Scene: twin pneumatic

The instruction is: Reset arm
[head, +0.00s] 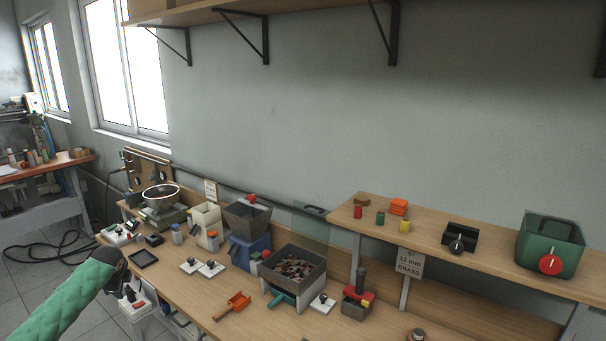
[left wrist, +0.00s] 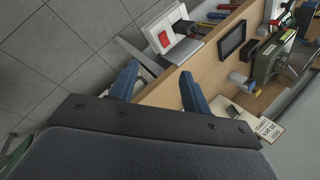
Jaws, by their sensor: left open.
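My left arm, in a green sleeve, comes in from the lower left in the head view. Its dark wrist is at the left front edge of the workbench (head: 185,272). In the left wrist view my left gripper (left wrist: 160,88) shows two blue fingers spread apart with nothing between them. The fingers are over the bench edge, with floor tiles to the left. My right gripper is in neither view.
The bench holds a grey bin of small parts (head: 293,268), an orange scoop (head: 233,306), a blue-based hopper (head: 248,222) and a black tray (head: 144,258). A raised shelf (head: 470,256) carries a green box (head: 549,245) with a red knob. Bare wood lies mid-bench.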

